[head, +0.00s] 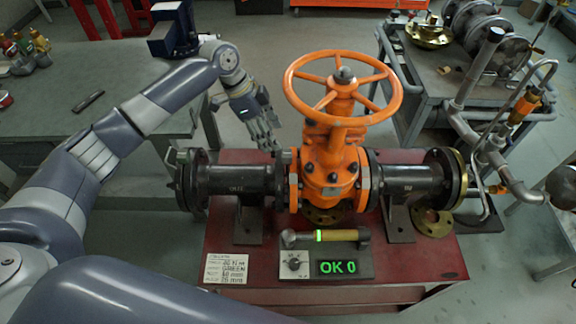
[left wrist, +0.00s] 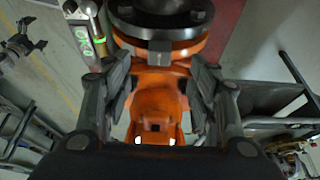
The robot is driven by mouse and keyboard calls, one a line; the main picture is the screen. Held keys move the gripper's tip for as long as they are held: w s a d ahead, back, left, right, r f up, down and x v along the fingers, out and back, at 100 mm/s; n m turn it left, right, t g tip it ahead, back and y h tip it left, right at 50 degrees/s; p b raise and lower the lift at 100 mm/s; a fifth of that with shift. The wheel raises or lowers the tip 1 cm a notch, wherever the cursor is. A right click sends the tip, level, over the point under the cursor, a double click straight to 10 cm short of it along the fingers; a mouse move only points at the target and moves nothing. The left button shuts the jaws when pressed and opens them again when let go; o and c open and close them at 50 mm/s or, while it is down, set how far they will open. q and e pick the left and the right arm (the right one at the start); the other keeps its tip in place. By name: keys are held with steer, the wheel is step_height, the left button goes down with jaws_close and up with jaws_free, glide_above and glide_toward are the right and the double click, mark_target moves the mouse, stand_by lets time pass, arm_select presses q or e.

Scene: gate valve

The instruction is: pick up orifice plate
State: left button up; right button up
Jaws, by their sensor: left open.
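Two flat brass discs with holes lie on the red bench. One disc (head: 432,222) is right of the valve by the right pipe's foot; the other disc (head: 326,214) is under the valve, partly hidden. I cannot tell which is the orifice plate. The orange gate valve (head: 332,160) with its handwheel stands between two dark flanged pipes. My left gripper (head: 264,135) is open and empty, behind the left pipe and left of the valve. In the left wrist view, the orange valve body (left wrist: 158,105) shows between the open fingers (left wrist: 160,82). My right gripper is not in view.
On the red bench (head: 330,292) are a digital box (head: 338,267) reading OK 0, a tool with a yellow-green handle (head: 335,235) and a written card (head: 226,268). A grey cart (head: 415,90) with pipe parts stands right. A grey table (head: 60,125) is left.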

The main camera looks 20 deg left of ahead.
mark_target(280, 159)
arm_select(q)
steer(key=p+x, duration=0.1)
steer(key=x, duration=0.2)
steer(key=shift+f, duration=0.25)
steer(key=p+x, duration=0.1)
steer(key=x, duration=0.2)
steer(key=shift+s+f+p, duration=0.1)
steer(key=shift+f+p, duration=0.2)
steer(key=shift+p, duration=0.05)
steer(key=shift+d+f, duration=0.2)
steer(key=shift+f, duration=0.25)
jaws_close()
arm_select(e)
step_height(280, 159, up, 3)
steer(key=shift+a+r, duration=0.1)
